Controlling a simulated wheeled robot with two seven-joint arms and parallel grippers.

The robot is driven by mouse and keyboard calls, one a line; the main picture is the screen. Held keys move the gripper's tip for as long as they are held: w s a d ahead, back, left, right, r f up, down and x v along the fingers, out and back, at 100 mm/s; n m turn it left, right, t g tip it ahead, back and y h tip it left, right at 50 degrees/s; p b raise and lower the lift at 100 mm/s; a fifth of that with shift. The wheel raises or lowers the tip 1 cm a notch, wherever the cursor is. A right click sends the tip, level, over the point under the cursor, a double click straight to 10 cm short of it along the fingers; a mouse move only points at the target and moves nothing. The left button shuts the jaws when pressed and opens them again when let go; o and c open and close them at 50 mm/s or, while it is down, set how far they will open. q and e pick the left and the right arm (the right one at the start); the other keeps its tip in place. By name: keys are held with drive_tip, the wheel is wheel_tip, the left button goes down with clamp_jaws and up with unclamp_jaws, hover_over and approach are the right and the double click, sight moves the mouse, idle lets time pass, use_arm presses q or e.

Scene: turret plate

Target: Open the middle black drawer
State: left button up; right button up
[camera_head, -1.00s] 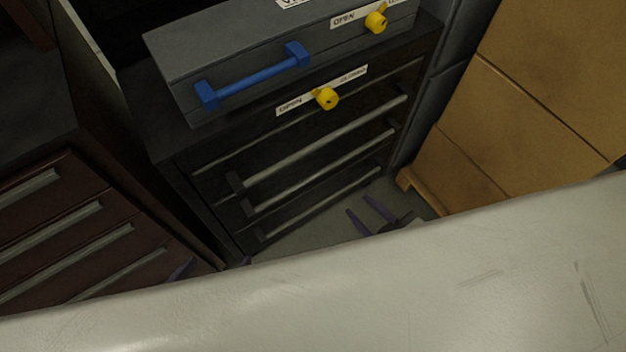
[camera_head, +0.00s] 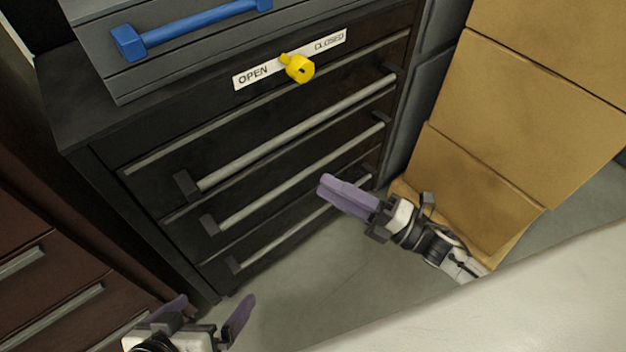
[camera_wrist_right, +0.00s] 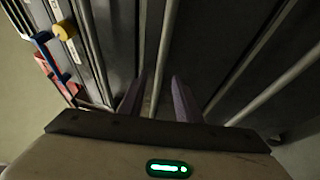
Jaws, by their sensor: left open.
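The black cabinet (camera_head: 130,122) has several drawers with long grey bar handles. The middle handle (camera_head: 290,180) lies between an upper bar (camera_head: 290,132) and a lower bar (camera_head: 290,228); the drawers look shut. My right gripper (camera_head: 322,188) is in front of the right part of the lower drawers. In the right wrist view its purple fingers (camera_wrist_right: 158,95) are apart and empty, with a grey bar (camera_wrist_right: 163,50) running in line with the gap. I cannot tell whether the bar lies between them. My left gripper (camera_head: 212,306) is open and empty, low at the left.
A grey box with a blue handle (camera_head: 195,27) sits on the cabinet. A yellow knob (camera_head: 300,68) is beside an OPEN/CLOSED label. Brown boxes (camera_head: 540,85) stand at right, a dark red drawer unit (camera_head: 50,290) at left. The floor (camera_head: 320,290) between my grippers is clear.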

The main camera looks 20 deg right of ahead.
drive_tip(key=x, duration=0.5)
clamp_jaws()
